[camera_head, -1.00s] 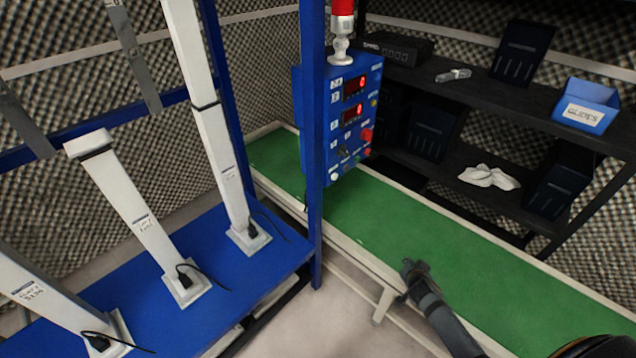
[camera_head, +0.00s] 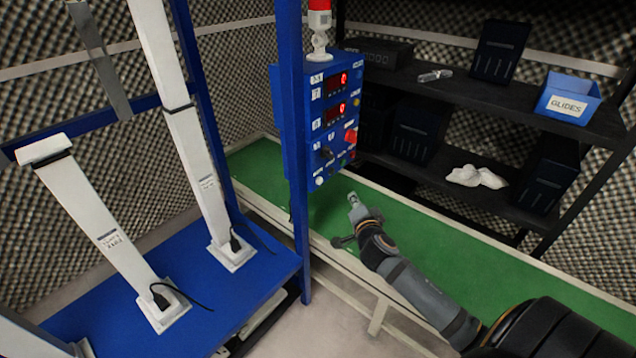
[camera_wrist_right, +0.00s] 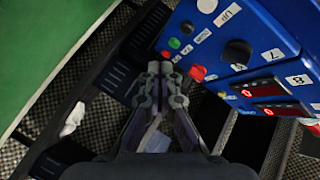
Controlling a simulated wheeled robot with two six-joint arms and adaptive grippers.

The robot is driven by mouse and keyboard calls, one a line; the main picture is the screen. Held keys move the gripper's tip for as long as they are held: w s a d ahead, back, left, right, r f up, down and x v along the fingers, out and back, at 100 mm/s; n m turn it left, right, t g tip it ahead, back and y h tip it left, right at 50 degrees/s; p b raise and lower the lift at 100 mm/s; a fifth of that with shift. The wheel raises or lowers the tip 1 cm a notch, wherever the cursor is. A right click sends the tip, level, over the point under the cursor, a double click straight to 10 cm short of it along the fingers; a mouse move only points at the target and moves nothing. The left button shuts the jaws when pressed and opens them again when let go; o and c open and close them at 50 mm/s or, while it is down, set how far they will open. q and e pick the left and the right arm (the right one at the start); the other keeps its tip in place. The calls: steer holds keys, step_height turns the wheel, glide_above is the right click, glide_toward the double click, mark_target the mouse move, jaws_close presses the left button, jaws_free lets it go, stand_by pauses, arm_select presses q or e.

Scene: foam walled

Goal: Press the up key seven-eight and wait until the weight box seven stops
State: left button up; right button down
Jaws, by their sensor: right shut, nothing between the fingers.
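The blue control box (camera_head: 300,138) hangs on a blue post, with two red displays that appear to read 0. In the right wrist view its panel (camera_wrist_right: 255,22) shows labels 7 and 8. The white key (camera_wrist_right: 207,5) beside the UP label (camera_wrist_right: 228,15) is at the top edge there; the head view shows a white key (camera_head: 319,181) at the box's lower left. My right gripper (camera_head: 355,200) is shut and empty, below and right of the box, apart from it. Its fingertips (camera_wrist_right: 160,70) point past the panel's side. I cannot identify weight box seven. My left gripper is out of view.
A green-topped bench (camera_head: 440,235) runs below the box. A black shelf (camera_head: 460,90) behind holds dark bins and a blue GLIDES bin (camera_head: 568,100). White columns (camera_head: 100,225) stand on a blue platform (camera_head: 255,285) at left. The blue post (camera_head: 292,120) stands beside the box.

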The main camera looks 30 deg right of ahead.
mark_target(319, 181)
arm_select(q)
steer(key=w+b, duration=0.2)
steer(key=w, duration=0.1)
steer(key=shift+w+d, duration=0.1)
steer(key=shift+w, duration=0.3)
arm_select(e)
steer(key=w+a, duration=0.3)
steer(key=w, duration=0.5)
steer(key=shift+a, duration=0.2)
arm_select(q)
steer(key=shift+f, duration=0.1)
arm_select(e)
steer(key=shift+w, duration=0.2)
stand_by(0.4)
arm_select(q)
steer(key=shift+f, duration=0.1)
arm_select(e)
steer(key=shift+w+a, duration=0.15)
steer(key=shift+w, duration=0.15)
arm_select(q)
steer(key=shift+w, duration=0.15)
